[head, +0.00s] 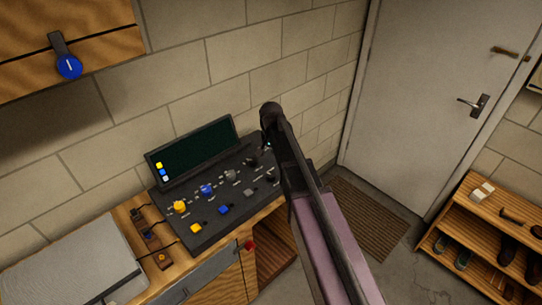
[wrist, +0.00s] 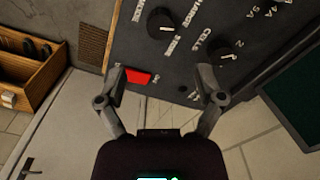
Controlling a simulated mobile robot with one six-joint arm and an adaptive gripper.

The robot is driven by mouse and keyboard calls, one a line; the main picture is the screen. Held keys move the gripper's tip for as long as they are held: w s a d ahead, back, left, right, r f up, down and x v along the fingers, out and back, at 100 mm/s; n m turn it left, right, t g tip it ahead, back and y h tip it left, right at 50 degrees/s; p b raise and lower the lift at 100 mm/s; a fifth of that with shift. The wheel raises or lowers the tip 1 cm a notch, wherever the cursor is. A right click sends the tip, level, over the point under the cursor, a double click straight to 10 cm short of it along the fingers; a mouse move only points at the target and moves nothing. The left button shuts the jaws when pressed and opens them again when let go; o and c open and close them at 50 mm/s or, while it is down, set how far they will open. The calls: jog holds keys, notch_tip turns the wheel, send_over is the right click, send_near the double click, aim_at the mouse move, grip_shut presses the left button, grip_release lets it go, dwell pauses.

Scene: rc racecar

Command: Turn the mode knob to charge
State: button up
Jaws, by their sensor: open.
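The dark control panel (head: 215,212) stands on a wooden bench against the wall. In the wrist view, a round black knob (wrist: 160,22) with a pale pointer line sits at the top middle, ringed by white lettering too blurred to read surely; it appears to be the mode knob. A second black knob (wrist: 222,52) sits to its right, beside lettering like CELLS. My gripper (wrist: 160,74) is open and empty, its two fingers spread apart below the knobs in the picture, touching neither. In the head view my arm covers the panel's right part and the fingertips are hidden.
A red switch (wrist: 138,76) lies near the left finger. Yellow knob (head: 179,207) and blue knob (head: 207,189) stand on the panel's left, below a dark screen (head: 200,150). A shoe rack (head: 470,215) and a door (head: 440,90) are to the right.

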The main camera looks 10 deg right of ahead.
jog(key=s+d+f+n+b, duration=0.1)
jog(key=s+d, duration=0.3)
jog(key=s, duration=0.6)
jog(key=s+d+f+n+b, duration=0.2)
jog(key=s+d+n, duration=0.2)
jog(key=s, duration=0.7)
jog(key=shift+d+b, duration=0.15)
jog(key=shift+b, duration=0.15)
dwell(1.5)
